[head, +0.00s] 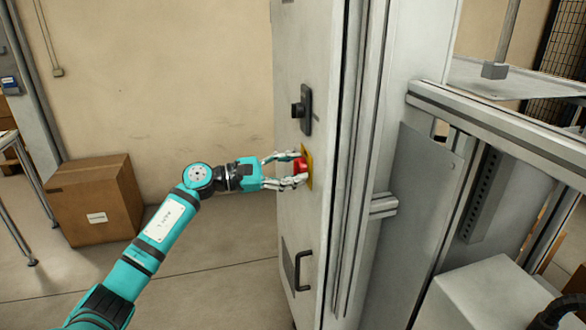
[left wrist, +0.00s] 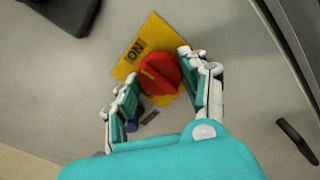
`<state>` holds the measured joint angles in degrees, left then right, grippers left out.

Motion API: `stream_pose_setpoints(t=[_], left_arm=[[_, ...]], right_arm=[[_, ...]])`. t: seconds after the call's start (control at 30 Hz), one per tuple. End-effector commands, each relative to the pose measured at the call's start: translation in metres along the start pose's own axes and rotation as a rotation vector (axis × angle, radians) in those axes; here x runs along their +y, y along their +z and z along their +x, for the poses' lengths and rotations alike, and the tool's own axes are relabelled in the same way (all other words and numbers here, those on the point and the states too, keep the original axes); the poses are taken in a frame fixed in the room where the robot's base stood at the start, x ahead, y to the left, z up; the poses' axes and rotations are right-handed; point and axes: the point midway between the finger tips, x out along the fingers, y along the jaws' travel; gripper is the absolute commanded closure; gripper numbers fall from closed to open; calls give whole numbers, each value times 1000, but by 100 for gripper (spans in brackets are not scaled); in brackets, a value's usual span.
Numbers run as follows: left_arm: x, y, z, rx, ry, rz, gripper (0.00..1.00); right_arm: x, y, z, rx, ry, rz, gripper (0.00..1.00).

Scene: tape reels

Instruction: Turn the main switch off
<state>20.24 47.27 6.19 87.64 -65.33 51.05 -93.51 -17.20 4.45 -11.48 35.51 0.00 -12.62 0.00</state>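The main switch is a red knob (head: 300,166) on a yellow plate (head: 309,168), on the side of a tall grey cabinet (head: 318,60). In the left wrist view the red knob (left wrist: 159,74) sits on the yellow plate (left wrist: 152,31), with an "ON" label at its upper left. My left gripper (head: 299,168) is at the knob, one finger on each side. In the wrist view the left gripper (left wrist: 158,64) is open around the knob; small gaps seem to show, and contact is unclear. The fingers hide parts of the plate. My right gripper is out of view.
A black handle (head: 306,113) is above the switch, and a dark pull handle (head: 301,270) is below it on the cabinet. A cardboard box (head: 95,205) stands on the floor at left. A metal frame (head: 500,120) is at right. The floor left of the cabinet is mostly clear.

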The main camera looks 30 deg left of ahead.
Motion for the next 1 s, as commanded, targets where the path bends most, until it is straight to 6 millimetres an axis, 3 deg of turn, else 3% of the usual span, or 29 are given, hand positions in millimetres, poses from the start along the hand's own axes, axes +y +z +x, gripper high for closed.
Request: stream_pose_setpoints(t=[0.03, 0.2, 0.57, 1.0], left_arm=[[0, 0, 0, 0, -1, 0, 66], [0, 0, 0, 0, -1, 0, 88], [-1, -1, 0, 1, 0, -61, 88], [-1, -2, -1, 2, 0, -412, 88]], right_arm=[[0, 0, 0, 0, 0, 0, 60], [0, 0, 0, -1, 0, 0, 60], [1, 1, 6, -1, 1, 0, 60], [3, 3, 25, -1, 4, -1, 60]])
